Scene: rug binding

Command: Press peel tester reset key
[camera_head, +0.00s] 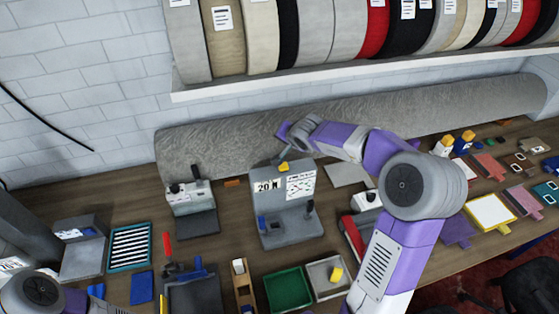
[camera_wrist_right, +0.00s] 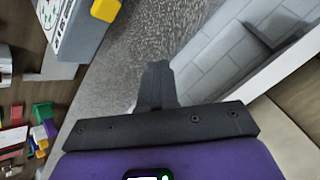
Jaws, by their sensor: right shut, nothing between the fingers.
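The peel tester (camera_head: 287,215) is a grey upright stand with a "20 N" readout and a printed white panel, in the middle of the bench in the head view. A yellow key (camera_head: 284,166) sits at its top edge. In the right wrist view, the tester (camera_wrist_right: 82,32) and yellow key (camera_wrist_right: 105,9) are at the upper left, cut by the frame. My right gripper (camera_wrist_right: 157,70) is shut and empty, apart from the key. In the head view, its wrist is behind and above the tester's top. My left arm shows at the bottom left; its gripper is out of view.
A grey rug roll (camera_head: 400,115) lies along the wall behind the tester. A shelf (camera_head: 350,72) of binding rolls hangs above. A smaller grey device (camera_head: 190,200) stands left of the tester. A green tray (camera_head: 288,290) and a light tray (camera_head: 318,288) are in front.

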